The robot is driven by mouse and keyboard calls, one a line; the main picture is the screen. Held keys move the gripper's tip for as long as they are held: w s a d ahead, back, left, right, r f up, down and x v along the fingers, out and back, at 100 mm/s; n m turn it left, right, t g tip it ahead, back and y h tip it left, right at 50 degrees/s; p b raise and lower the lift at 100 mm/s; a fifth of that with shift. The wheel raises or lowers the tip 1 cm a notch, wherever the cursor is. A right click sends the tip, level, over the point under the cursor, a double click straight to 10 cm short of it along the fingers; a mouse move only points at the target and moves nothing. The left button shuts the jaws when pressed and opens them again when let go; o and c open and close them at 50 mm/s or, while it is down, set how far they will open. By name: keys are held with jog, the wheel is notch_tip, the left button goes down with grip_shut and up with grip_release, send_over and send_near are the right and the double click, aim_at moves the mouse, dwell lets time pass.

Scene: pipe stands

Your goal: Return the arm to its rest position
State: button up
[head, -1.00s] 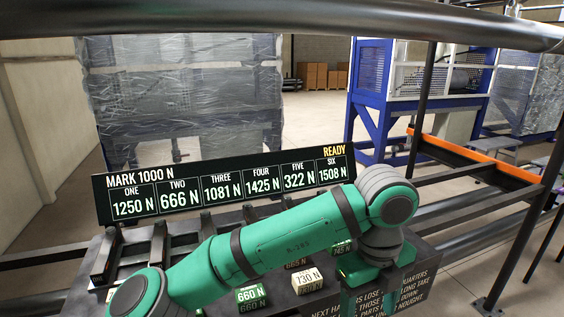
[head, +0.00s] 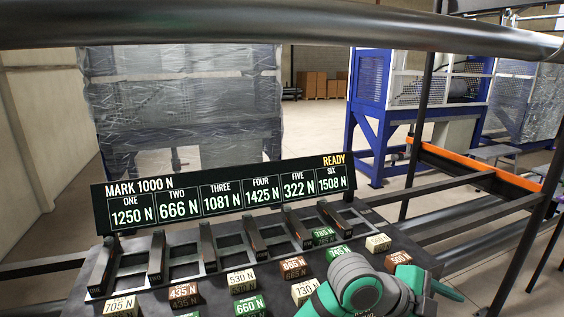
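My green and grey arm (head: 362,287) shows only in part, at the bottom right of the head view. Its rounded grey joint covers part of the dark bench top. Green parts at the end of the arm (head: 418,281) lie to the right of that joint, over the right side of the bench. My fingertips cannot be made out, so I cannot tell whether the gripper is open or shut, or whether it holds anything.
A display board (head: 225,194) reads MARK 1000 N and READY, with six values. Below it is a row of black slotted stands (head: 205,245). Labelled blocks, such as a green 660 N block (head: 249,305), sit in front. A black pipe (head: 280,24) crosses the top.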

jog(key=w+a+f+n+t+h, duration=0.1)
jog(key=w+a+f+n+t, duration=0.15)
jog(key=f+n+t, duration=0.5)
jog(key=w+a+f+n+t+h, duration=0.15)
jog(key=a+n+t, duration=0.3)
jog(key=n, duration=0.55)
jog(key=s+a+f+n+t+y, duration=0.2)
jog(key=s+a+f+n+y, duration=0.15)
jog(key=a+f, duration=0.2)
jog(key=s+a+f+n+t+y, duration=0.2)
jog(key=s+a+f+n+y, duration=0.15)
jog(key=f, duration=0.35)
jog(key=s+a+f+n+y, duration=0.4)
jog(key=s+a+f+y, duration=0.15)
jog(key=s+a, duration=0.45)
jog(key=s+a+m, duration=0.1)
jog(key=s+a, duration=0.2)
jog(key=s, duration=0.5)
jog(key=s+a+m+g+y, duration=0.1)
jog(key=s+a, duration=0.3)
jog(key=s, duration=0.4)
jog(key=shift+s+r+y, duration=0.15)
jog(key=shift+r+y, duration=0.15)
jog(key=shift+r, duration=0.05)
